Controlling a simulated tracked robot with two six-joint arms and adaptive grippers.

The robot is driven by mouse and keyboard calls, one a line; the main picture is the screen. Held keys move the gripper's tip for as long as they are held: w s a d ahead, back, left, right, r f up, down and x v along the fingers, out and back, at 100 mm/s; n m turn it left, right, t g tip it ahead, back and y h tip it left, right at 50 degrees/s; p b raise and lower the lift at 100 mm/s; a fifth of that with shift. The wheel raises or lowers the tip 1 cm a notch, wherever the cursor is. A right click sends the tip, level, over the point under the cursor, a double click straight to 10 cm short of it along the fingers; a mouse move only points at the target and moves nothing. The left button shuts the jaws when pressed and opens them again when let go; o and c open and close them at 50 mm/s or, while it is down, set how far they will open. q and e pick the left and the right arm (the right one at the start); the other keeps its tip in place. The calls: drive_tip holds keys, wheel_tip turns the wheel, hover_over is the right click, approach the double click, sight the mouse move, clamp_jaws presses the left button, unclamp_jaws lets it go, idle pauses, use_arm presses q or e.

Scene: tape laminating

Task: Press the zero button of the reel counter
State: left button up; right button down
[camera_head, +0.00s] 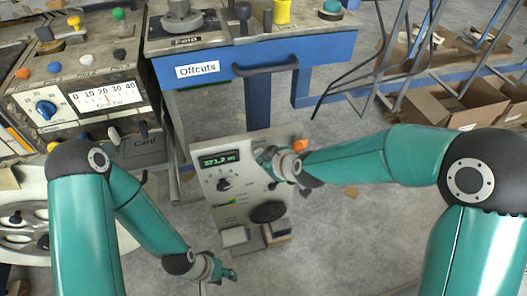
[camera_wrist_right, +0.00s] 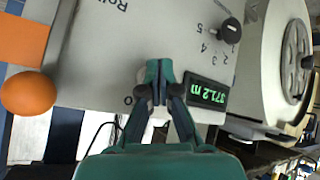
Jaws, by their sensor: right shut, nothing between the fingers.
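The reel counter (camera_head: 215,190) is a pale upright panel in the middle of the head view. Its green display (camera_head: 219,159) reads about 371.2 m, and it also shows in the right wrist view (camera_wrist_right: 208,94). My right gripper (camera_head: 266,158) is at the panel's upper right, beside the display.
An orange ball knob (camera_wrist_right: 28,93) stands beside the panel. A black selector knob (camera_wrist_right: 230,30) with numbers is near the display. A blue bench (camera_head: 300,50) is behind, and a control console (camera_head: 90,80) stands at left. Cardboard boxes (camera_head: 440,105) lie at right.

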drive_tip(key=shift+w+a, duration=0.15)
drive_tip(key=shift+w, duration=0.35)
idle(0.6)
idle(0.3)
drive_tip(key=shift+s+d, duration=0.25)
drive_tip(key=shift+s, duration=0.65)
drive_tip(key=shift+s+d+b, duration=0.15)
drive_tip(key=shift+s+d, duration=0.1)
drive_tip(key=shift+s, duration=0.55)
drive_tip(key=shift+s+d+b, duration=0.15)
drive_tip(key=shift+s+d, duration=0.15)
drive_tip(key=shift+s, duration=0.45)
drive_tip(key=shift+s+d+b, duration=0.15)
drive_tip(key=shift+s+d, duration=0.1)
drive_tip(key=shift+s, duration=0.55)
